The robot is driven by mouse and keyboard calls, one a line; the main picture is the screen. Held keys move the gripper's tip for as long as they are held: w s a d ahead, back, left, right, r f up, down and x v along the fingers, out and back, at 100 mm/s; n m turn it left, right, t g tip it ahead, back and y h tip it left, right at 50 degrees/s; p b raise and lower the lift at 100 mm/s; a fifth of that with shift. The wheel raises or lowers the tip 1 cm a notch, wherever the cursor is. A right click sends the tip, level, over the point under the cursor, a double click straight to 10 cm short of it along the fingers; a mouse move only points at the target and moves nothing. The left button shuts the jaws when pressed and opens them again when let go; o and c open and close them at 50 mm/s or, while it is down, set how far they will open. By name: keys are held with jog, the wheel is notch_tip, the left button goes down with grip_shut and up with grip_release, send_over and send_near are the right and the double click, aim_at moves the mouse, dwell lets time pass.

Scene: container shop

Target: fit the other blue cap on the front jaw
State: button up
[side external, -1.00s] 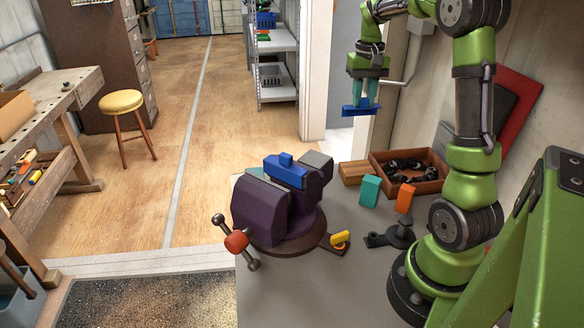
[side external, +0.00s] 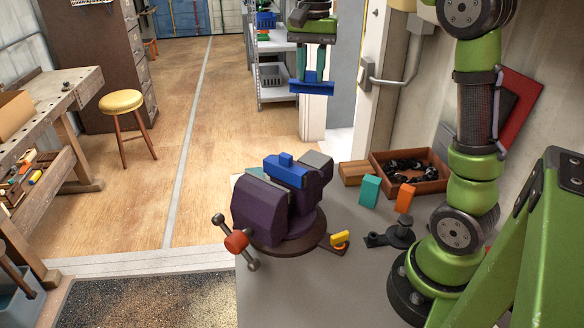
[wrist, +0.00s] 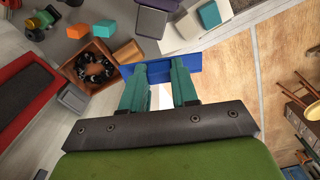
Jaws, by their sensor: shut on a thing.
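My gripper (side external: 312,72) is shut on a blue cap (side external: 312,88), held in the air above and beyond the vise. In the wrist view the same cap (wrist: 192,66) lies across the tips of the teal fingers. The purple vise (side external: 268,212) stands on the grey bench. A blue cap (side external: 286,172) with a raised block sits on one of its jaws. The front jaw (side external: 259,205), nearer the red-hubbed handle, shows a bare greyish-green top edge.
Behind and right of the vise are a wooden box of black parts (side external: 440,184), a wood block (side external: 354,173), a teal block (side external: 370,190) and an orange block (side external: 404,198). A yellow-handled piece (side external: 340,239) and a black fitting (side external: 398,236) lie nearer. The bench front is clear.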

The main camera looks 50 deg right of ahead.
jog(key=s+a+m, duration=0.2)
jog(key=a+m, duration=0.3)
jog(key=a, duration=1.4)
jog(key=shift+f, duration=4.65)
jog(key=shift+f, duration=1.75)
jog(key=shift+a+f, duration=0.15)
jog(key=o, duration=1)
